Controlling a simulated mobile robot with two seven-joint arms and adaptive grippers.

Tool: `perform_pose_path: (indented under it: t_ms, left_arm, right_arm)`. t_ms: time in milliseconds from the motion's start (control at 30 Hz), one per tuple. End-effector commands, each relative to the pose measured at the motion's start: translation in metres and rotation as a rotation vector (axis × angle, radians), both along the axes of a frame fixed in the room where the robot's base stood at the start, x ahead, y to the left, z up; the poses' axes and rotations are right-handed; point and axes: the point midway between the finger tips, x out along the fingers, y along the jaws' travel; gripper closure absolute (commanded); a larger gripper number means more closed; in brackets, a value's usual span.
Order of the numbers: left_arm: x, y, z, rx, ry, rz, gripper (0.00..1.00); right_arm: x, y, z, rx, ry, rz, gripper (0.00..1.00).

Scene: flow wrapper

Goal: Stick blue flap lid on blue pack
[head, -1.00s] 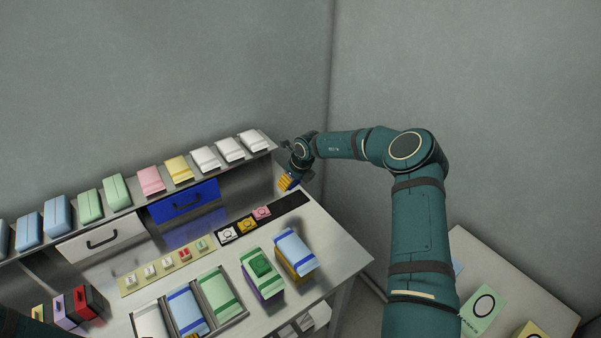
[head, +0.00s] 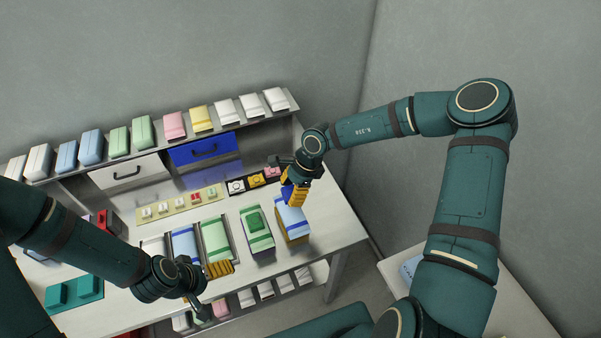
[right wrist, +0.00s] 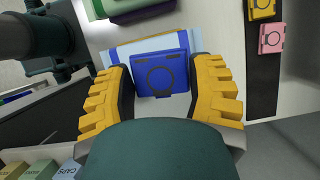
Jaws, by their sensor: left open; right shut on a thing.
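The blue flap lid (right wrist: 160,75) is a dark blue plate with a round mark. My right gripper (right wrist: 162,85) is shut on it, with a yellow-padded finger at each side. The light blue pack (head: 292,222) stands on the table at the right. In the right wrist view the pack (right wrist: 118,52) shows behind the lid and reaches past its edges. The lid is over the pack; I cannot tell whether they touch. My left gripper (head: 209,288) is open and empty at the table's front edge, left of the packs.
A green pack (head: 257,240) with a green lid stands just left of the blue pack. A tray with blue and green packs (head: 215,242) is further left. Small lids lie on a dark strip (head: 237,187) behind. A shelf (head: 290,98) of packs runs along the back.

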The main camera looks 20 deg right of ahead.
Motion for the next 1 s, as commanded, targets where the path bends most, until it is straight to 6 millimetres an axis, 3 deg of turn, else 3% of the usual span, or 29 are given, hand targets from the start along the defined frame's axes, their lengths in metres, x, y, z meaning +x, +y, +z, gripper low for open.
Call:
perform_pose_path:
  t_ms: [100, 333, 667, 1000]
  left_arm:
    - [0.0, 0.0, 0.003, 0.0, 0.0, 0.0, 0.0]
    - [0.0, 0.0, 0.002, 0.0, 0.0, 0.001, 0.0]
    - [0.0, 0.0, -0.005, 0.0, -0.001, 0.001, 0.0]
    - [0.0, 0.0, -0.039, 0.004, 0.0, 0.004, 0.0]
  right_arm:
    - [-0.011, 0.008, 0.004, 0.0, 0.0, 0.059, 0.53]
    - [-0.016, 0.011, 0.001, 0.0, 0.0, 0.083, 0.53]
    - [-0.016, 0.011, -0.022, 0.0, 0.001, 0.083, 0.53]
    - [-0.015, 0.01, -0.044, -0.002, -0.001, 0.081, 0.53]
